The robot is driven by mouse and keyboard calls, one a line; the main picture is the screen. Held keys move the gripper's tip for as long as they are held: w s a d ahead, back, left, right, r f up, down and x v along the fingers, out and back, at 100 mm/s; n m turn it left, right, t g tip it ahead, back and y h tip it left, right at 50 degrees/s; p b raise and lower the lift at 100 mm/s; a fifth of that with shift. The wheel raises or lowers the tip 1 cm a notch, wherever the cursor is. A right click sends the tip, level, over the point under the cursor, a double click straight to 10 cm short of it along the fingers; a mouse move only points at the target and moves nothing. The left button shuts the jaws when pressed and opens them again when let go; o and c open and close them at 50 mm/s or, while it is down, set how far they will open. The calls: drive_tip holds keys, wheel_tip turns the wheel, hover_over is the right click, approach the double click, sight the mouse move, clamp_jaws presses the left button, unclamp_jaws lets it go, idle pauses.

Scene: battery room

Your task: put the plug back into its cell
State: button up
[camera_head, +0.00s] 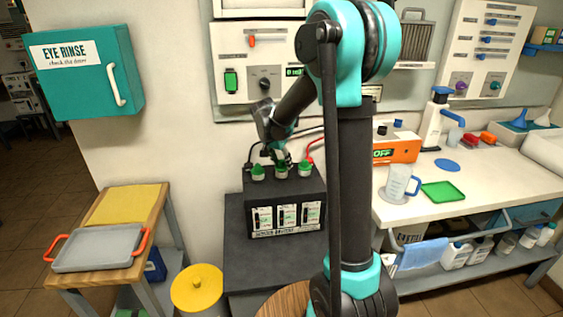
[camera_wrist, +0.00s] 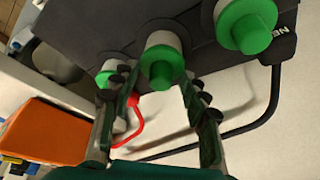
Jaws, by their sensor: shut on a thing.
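The dark battery (camera_head: 285,200) stands on a dark grey stand and has three green-capped plugs in a row along its top. My gripper (camera_head: 281,160) points down over the middle plug (camera_head: 281,171). In the wrist view my gripper (camera_wrist: 158,88) has one finger on each side of this plug (camera_wrist: 162,68) and is shut on it. The plug is over the middle cell; its lower end is hidden, so I cannot tell how deep it sits. The left plug (camera_head: 258,173) and the right plug (camera_head: 305,169) stand on their cells beside it.
A red cable (camera_wrist: 128,125) and a black cable (camera_wrist: 270,105) run close behind the battery. An orange device (camera_head: 396,147) and a jug (camera_head: 399,183) stand on the right bench. A grey tray (camera_head: 100,249) lies on the left cart, beside a yellow-lidded bin (camera_head: 196,287).

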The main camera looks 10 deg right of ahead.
drive_tip(key=o, duration=0.9)
drive_tip(key=shift+r, duration=0.15)
drive_tip(key=shift+r, duration=3.4)
clamp_jaws()
drive_tip(key=shift+f, duration=0.4)
